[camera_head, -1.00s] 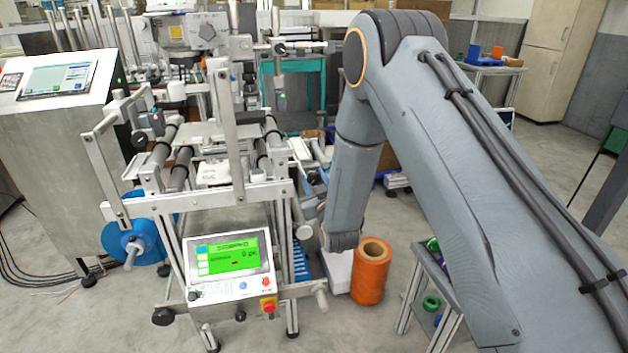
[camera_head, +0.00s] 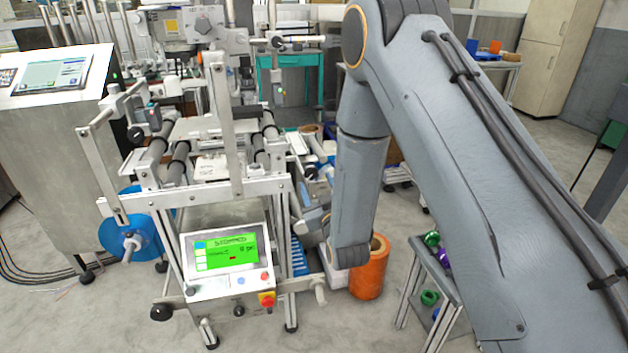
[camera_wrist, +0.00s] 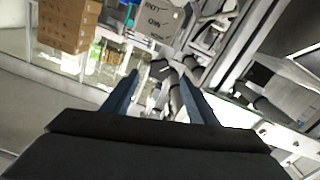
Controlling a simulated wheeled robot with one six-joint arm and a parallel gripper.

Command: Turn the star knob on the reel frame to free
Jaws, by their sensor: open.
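The reel frame (camera_head: 265,192) is a silver machine with dark rollers, left of my arm in the head view. Dark round knobs show on it, one at its upper left (camera_head: 136,135) and one low at its front left (camera_head: 161,313). In the head view I cannot make out the gripper's fingers clearly.
A control panel with a green screen (camera_head: 226,251) fronts the frame, and a blue reel (camera_head: 148,232) hangs at its left. An orange spool (camera_head: 370,272) stands on the floor by my forearm. A small rack (camera_head: 402,298) is at right. Cardboard boxes (camera_wrist: 67,22) show in the wrist view.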

